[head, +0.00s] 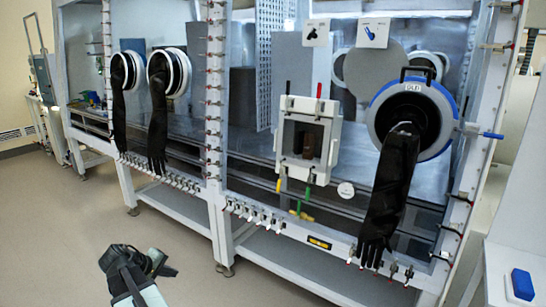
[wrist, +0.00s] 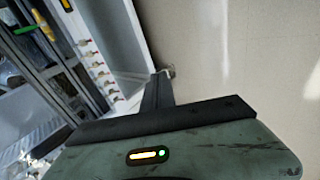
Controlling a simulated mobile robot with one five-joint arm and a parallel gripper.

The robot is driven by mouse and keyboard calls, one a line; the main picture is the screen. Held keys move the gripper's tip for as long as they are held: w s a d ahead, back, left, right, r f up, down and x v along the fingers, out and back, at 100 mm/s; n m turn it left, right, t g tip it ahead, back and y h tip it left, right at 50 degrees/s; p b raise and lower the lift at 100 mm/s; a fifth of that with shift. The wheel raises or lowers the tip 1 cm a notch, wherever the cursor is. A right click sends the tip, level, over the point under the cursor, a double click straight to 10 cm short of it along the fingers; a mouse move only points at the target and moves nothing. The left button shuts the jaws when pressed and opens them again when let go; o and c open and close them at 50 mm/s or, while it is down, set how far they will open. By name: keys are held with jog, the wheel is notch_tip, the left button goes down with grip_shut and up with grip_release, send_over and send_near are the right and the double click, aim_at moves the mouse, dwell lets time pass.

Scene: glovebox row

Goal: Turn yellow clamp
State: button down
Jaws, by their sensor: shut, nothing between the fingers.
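The yellow clamp (head: 279,185) is a small yellow lever at the lower left corner of the square white port frame (head: 335,127) in the head view. My gripper (head: 172,268) is at the lower left of the head view, over the floor and well apart from the clamp. It is shut and empty; its dark fingers (wrist: 164,76) also show in the wrist view. In the wrist view small yellow and green pieces show at the upper left; I cannot tell whether the yellow one is the clamp.
A green lever (head: 309,192), a red lever (head: 319,90) and a black lever (head: 288,87) sit at the frame's other corners. A long black glove (head: 388,190) hangs from the round blue port (head: 450,95) at the right. The floor (head: 60,230) in front is clear.

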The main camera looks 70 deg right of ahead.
jog(key=s+d+r+g+h+p, duration=0.1)
jog(key=s+d+r+h+p, duration=0.15)
jog(key=s+d+r, duration=0.4)
jog(key=s+d+r+g+h+p, duration=0.1)
jog(key=s+d+r+g+p, duration=0.2)
jog(key=d+r, duration=0.7)
jog(key=m+g+h+p, duration=0.1)
jog(key=p, duration=0.3)
send_near(279, 183)
jog(key=f+b+x, duration=0.1)
jog(key=b+x, duration=0.3)
jog(key=x, duration=0.2)
jog(key=shift+d+f, duration=0.2)
jog(key=shift+f, duration=0.15)
jog(key=shift+b, duration=0.35)
jog(key=shift+b+x, duration=0.55)
jog(key=shift+x, duration=0.3)
